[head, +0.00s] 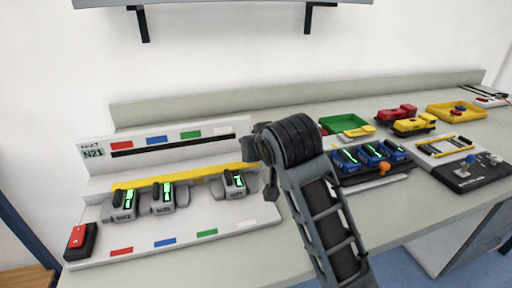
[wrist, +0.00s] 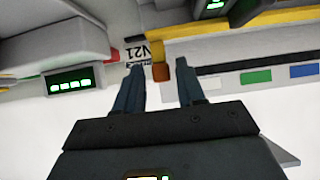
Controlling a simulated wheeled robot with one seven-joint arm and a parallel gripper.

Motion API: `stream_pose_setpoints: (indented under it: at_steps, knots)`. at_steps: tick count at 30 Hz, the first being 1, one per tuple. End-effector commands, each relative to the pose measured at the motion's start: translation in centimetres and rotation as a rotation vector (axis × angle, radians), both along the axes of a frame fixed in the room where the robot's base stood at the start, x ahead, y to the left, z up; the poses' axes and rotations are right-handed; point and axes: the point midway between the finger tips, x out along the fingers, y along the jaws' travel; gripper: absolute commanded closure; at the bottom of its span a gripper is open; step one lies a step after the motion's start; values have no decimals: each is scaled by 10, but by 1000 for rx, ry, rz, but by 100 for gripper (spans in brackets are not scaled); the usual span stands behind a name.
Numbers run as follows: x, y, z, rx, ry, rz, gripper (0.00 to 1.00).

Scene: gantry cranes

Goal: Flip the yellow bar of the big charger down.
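The big charger (head: 222,228) is the long pale station at left, with grey batteries in it. Its yellow bar (head: 185,176) runs lengthwise behind the batteries, its right end hidden by my arm. In the wrist view the yellow bar (wrist: 245,22) enters from the upper right, and an orange-brown piece (wrist: 161,72) shows near its end. My gripper (wrist: 160,66) is open, with one finger on each side of that piece; I cannot tell whether they touch it. In the head view my gripper is mostly hidden behind my arm at the charger's right end.
Grey batteries (head: 163,198) with green displays stand in front of the bar. A red-topped block (head: 80,240) is at the charger's left. Blue batteries (head: 370,155), a green tray (head: 335,124), a yellow tray (head: 447,112) and toy trucks (head: 413,125) fill the bench to the right.

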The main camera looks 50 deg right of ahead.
Motion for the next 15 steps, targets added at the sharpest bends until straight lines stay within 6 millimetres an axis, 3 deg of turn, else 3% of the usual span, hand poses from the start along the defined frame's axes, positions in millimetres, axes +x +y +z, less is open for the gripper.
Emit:
stream_pose_setpoints:
  at_steps: [10, 15]
  knots:
    - [-1, 1, 2, 0, -2, 2, 53]
    - [-13, 10, 14, -1, -4, 1, 53]
